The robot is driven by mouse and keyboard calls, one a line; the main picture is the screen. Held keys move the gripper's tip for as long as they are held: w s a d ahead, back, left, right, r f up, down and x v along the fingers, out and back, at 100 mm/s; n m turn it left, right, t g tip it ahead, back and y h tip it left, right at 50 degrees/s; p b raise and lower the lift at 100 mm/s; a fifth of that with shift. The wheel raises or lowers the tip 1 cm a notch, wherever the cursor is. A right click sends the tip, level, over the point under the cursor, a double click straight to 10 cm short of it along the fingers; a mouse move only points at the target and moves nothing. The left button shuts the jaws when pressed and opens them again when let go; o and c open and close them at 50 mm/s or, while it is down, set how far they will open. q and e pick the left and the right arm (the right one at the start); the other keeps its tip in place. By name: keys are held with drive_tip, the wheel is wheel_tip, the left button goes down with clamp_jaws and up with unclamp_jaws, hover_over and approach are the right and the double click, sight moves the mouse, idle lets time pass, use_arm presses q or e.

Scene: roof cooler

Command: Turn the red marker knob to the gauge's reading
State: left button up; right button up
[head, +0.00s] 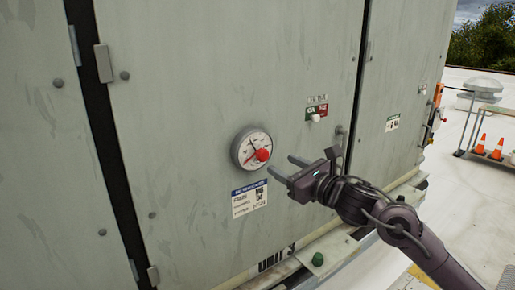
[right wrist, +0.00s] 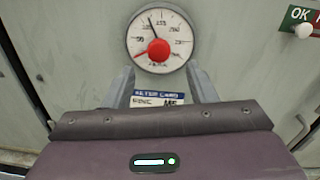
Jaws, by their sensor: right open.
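The round white gauge (head: 247,142) is on the grey cabinet door, with the red marker knob (head: 262,155) at its centre. In the right wrist view, the gauge (right wrist: 175,28) is at top middle and the knob (right wrist: 159,49) shows in front of the dial. The black needle (right wrist: 153,24) points up and slightly left. A thin red pointer (right wrist: 140,56) runs from the knob to the lower left. My right gripper (head: 281,165) is open and empty. Its fingers point at the door just right of and below the gauge, apart from the knob. My left gripper is not in view.
A blue-and-white label (head: 249,198) is below the gauge. A green-and-red OK sign (head: 316,112) with a white knob is to the upper right. Orange cones (head: 480,144) stand far right on the roof.

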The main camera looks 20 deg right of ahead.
sight(265, 156)
drive_tip(key=p+x, duration=0.3)
drive_tip(key=x, duration=0.4)
drive_tip(key=shift+w+a+r+p, duration=0.1)
drive_tip(key=shift+p, duration=0.3)
drive_tip(key=shift+w+a, duration=0.1)
drive_tip(key=shift+w, duration=0.15)
drive_tip(key=shift+c, duration=0.2)
